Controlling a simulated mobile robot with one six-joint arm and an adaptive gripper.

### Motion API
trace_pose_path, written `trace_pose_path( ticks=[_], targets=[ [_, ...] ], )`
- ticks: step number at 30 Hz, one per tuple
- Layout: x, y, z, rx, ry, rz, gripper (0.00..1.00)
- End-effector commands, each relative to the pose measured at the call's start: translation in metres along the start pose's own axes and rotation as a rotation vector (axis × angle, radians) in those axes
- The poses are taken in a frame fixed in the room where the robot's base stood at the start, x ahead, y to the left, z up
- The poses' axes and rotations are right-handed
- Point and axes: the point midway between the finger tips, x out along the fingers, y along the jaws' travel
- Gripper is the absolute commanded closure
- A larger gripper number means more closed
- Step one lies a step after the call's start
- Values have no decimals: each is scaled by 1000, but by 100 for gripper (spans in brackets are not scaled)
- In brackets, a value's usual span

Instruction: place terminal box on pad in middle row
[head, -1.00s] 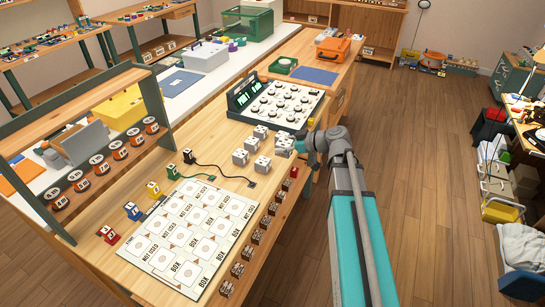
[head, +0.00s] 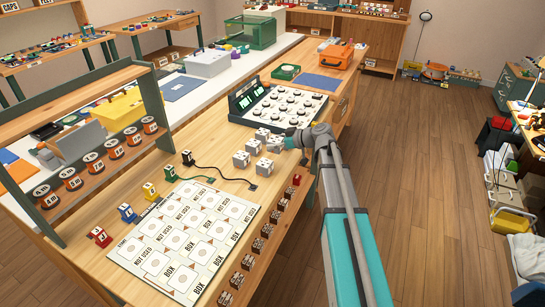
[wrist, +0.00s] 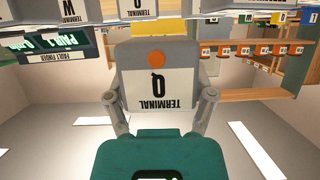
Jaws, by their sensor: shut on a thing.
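My gripper (head: 288,140) is at the right end of the cluster of grey-white terminal boxes (head: 240,159). The white mat (head: 247,206) of printed pads, marked BOX and NOT USED, lies in the front, apart from my gripper.
A shelf rack (head: 90,165) rises at left.

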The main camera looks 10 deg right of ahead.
Motion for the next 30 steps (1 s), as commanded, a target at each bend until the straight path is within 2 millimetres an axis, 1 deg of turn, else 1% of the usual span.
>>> trace_pose_path(
  ticks=[1,6,11,23,29,30],
  targets=[
    [7,5,8,0,0,0,79],
    [18,12,16,0,0,0,79],
    [21,15,17,0,0,0,79],
    [22,16,18,0,0,0,79],
    [32,22,27,0,0,0,79],
    [33,21,31,0,0,0,79]
  ],
)
